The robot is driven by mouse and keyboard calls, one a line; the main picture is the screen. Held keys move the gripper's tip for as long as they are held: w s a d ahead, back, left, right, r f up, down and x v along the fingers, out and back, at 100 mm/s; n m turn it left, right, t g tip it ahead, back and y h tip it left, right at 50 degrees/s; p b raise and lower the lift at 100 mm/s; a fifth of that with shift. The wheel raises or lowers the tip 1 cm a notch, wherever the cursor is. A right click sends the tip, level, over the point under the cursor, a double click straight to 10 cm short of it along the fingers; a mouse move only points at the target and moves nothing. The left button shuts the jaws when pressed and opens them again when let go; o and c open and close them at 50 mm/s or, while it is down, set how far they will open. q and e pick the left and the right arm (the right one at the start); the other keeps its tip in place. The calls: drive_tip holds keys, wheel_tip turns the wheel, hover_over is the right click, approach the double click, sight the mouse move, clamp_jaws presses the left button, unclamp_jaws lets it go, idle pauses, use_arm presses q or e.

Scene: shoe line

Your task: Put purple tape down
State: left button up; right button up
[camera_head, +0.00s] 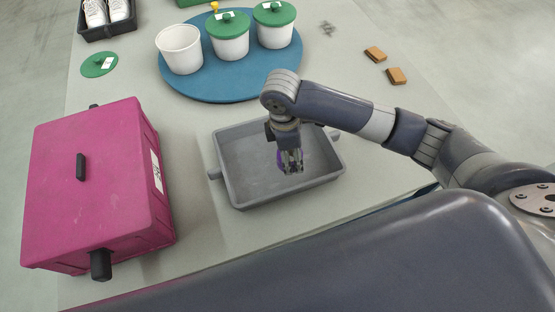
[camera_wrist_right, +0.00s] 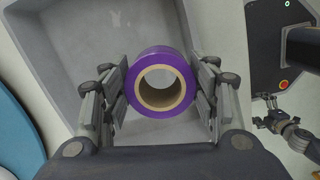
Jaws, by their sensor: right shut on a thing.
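My right gripper (camera_head: 291,170) is over the grey tray (camera_head: 232,134) in the head view. It is shut on the purple tape (camera_wrist_right: 162,55), a roll with a brown cardboard core, held between its two fingers in the right wrist view. In the head view only a little of the purple tape (camera_head: 280,158) shows behind the fingers. The tray looks otherwise empty. I cannot tell whether the tape touches the tray floor.
A pink lidded box (camera_head: 100,185) stands left of the tray. Behind the tray, a round blue mat (camera_head: 205,88) holds several white tubs, two with green lids. A loose green lid (camera_head: 99,65) lies at left. Brown blocks (camera_head: 396,76) lie at the back right.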

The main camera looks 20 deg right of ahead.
drive_tip(key=w+a+f+n+t+b, duration=0.1)
drive_tip(key=w+n, duration=0.6)
drive_tip(key=n, duration=0.5)
use_arm(q)
drive_tip(key=shift+w+a+f+b, duration=0.1)
drive_tip(key=shift+w+f+b, duration=0.1)
drive_tip(key=shift+f, duration=0.3)
drive_tip(key=shift+w+f+b, duration=0.1)
drive_tip(key=shift+f+b, duration=0.05)
drive_tip(key=shift+f, duration=0.3)
use_arm(e)
drive_tip(key=f, duration=0.9)
drive_tip(key=shift+w+a+f, duration=0.15)
drive_tip(key=shift+a+f, duration=0.05)
drive_tip(key=shift+f, duration=0.1)
drive_tip(key=o, duration=1.1)
drive_tip(key=shift+f, duration=0.15)
use_arm(q)
drive_tip(key=shift+r+p, duration=0.55)
drive_tip(key=shift+r, duration=0.05)
use_arm(e)
drive_tip(key=r, duration=0.8)
drive_tip(key=s+a+r, duration=0.1)
drive_tip(key=r, duration=0.3)
drive_tip(key=shift+r, duration=0.15)
drive_tip(key=shift+s, duration=0.15)
